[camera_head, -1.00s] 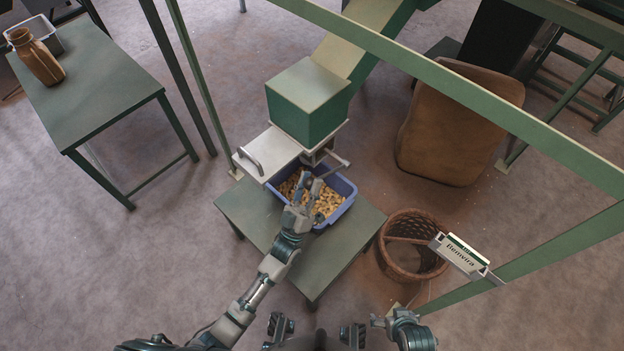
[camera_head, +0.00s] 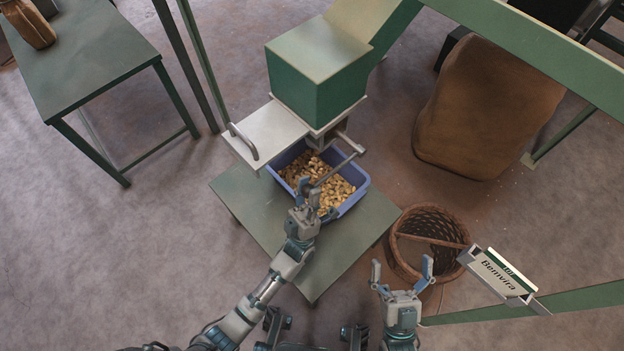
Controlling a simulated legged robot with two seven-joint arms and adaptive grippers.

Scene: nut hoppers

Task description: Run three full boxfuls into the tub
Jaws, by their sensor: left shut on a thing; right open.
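A blue-violet tub (camera_head: 354,203) holding many tan nuts (camera_head: 334,190) sits on a low green table (camera_head: 245,213), under the hopper. My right gripper (camera_head: 403,272) is open and empty, fingers up, to the right of the low table and near the basket. The hopper's outlet is mostly hidden.
A wicker basket (camera_head: 401,262) stands on the floor right of the low table. A sign reading "Bemvira" (camera_head: 497,277) is fixed on the green frame rail. A brown sack-like block (camera_head: 487,110) stands at the right. A green table (camera_head: 84,55) with a brown jug (camera_head: 28,24) is at upper left.

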